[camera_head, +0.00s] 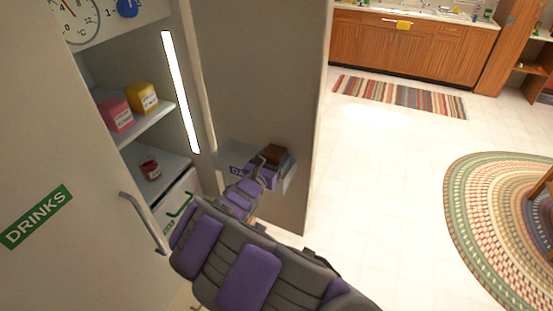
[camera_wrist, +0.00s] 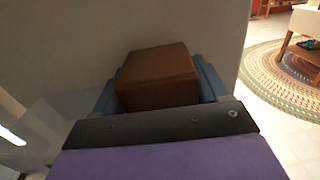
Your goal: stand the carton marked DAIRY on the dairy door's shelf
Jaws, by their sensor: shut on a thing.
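A brown carton (camera_head: 275,154) is held in my gripper (camera_head: 268,166) in front of the inner face of the open door (camera_head: 265,85). It also fills the middle of the wrist view (camera_wrist: 158,78), with blue-grey parts at both sides. No marking can be read on it. A pale shelf (camera_head: 236,158) on that door carries a blue label, of which only the first letters "DA" show. The carton is at the right part of this shelf. My arm hides much of the shelf, and I cannot tell whether the carton touches its floor.
Inside the cabinet, a pink box (camera_head: 115,115) and a yellow box (camera_head: 142,97) stand on a shelf, with a dark red jar (camera_head: 150,170) below. The left door (camera_head: 45,240) is marked DRINKS and has a handle (camera_head: 143,222). Open floor lies right.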

